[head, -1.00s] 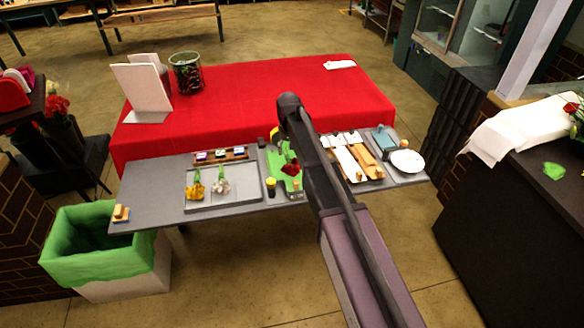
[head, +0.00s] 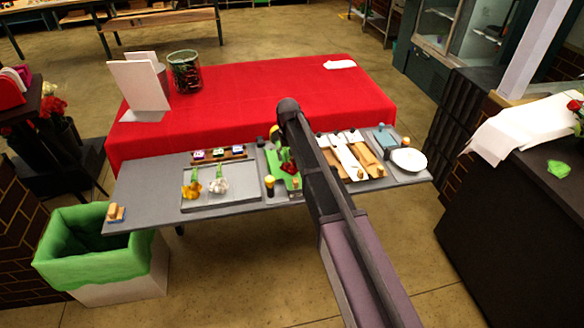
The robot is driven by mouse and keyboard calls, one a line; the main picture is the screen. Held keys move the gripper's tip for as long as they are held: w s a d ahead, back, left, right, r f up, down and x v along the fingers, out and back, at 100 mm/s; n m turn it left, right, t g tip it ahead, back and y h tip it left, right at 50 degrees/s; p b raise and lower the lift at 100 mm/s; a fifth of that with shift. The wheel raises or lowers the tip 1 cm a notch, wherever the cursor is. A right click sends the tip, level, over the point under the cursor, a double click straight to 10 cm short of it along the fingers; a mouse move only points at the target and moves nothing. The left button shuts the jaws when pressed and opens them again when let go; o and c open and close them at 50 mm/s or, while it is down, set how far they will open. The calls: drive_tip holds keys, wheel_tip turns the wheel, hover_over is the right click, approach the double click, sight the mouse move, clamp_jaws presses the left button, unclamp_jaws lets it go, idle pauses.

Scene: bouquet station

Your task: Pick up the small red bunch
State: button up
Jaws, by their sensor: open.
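My arm reaches from the lower right up over the worktop and hides part of the area right of the bunch. My gripper cannot be made out; the arm's far end seems to hide it.
A grey tray (head: 240,202) left of the mat holds a yellow bunch (head: 192,191) and a white bunch (head: 218,186). A small yellow-topped pot (head: 269,185) stands beside the mat. Wooden boards and a white plate (head: 408,160) lie right. A green-lined bin (head: 95,250) stands front left.

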drive_tip(key=shift+f+b, duration=0.45)
drive_tip(key=shift+f, duration=0.25)
clamp_jaws()
